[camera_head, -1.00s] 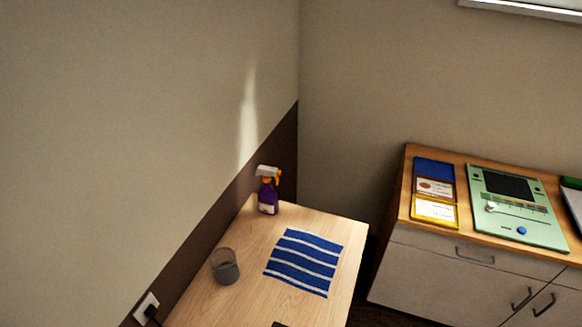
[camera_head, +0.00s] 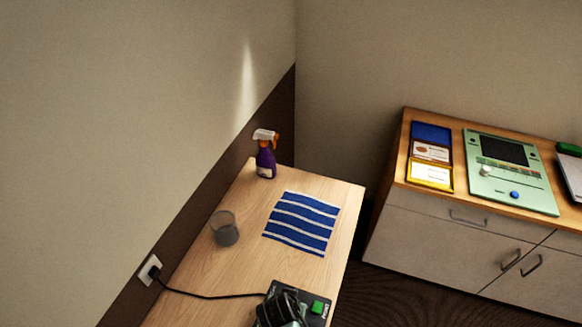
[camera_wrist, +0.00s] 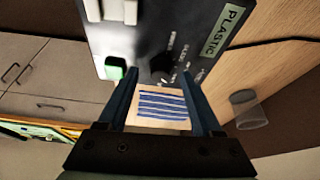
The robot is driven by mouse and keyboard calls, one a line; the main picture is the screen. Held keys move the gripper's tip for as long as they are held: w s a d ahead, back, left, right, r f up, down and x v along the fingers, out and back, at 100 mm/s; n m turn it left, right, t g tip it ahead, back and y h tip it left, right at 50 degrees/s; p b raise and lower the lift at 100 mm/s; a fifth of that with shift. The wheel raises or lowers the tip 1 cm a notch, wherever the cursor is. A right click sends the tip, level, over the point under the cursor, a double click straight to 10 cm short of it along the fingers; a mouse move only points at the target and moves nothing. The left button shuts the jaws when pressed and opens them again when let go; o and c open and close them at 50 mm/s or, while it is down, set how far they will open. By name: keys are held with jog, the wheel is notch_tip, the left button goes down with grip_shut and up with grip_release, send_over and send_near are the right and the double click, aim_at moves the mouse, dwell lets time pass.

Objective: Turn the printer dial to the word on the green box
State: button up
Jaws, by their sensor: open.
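The printer, a black unit, is plugged in at the bottom of the head view (camera_head: 282,290), with a green button (camera_head: 318,307) on its right. In the wrist view its dark panel (camera_wrist: 205,18) shows a green button (camera_wrist: 116,69), a black round dial (camera_wrist: 162,63) with tiny unreadable words beside it, and a pale strip (camera_wrist: 222,32) reading PLASTIC. My gripper (camera_wrist: 162,78) is open and empty, its fingers either side of the dial in the picture; contact is not clear. I cannot read the dial's setting. A green object (camera_head: 570,149) at the right edge is cut off, with no readable word.
On the table are a striped blue cloth (camera_head: 300,222), a grey cup (camera_head: 224,230) and a purple spray bottle (camera_head: 265,160). A cable (camera_head: 205,297) runs from the wall socket to the printer. The sideboard holds coloured trays (camera_head: 430,174) and a mint-green panel (camera_head: 485,192).

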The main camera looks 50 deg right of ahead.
jog(key=shift+w+d+f, duration=0.1)
jog(key=shift+f, duration=0.15)
jog(key=shift+c, duration=0.2)
grip_shut()
dwell(0.3)
jog(key=n+t+y+p, duration=0.1)
jog(key=n, duration=0.2)
jog(key=shift+n, duration=0.3)
jog(key=shift+s+d+n+t+y, duration=0.1)
jog(key=shift+n+t+y, duration=0.2)
jog(key=shift+n, duration=0.65)
jog(key=shift+s+n+t+y, duration=0.1)
jog(key=shift+n+t+y, duration=0.15)
jog(key=shift+n, duration=1)
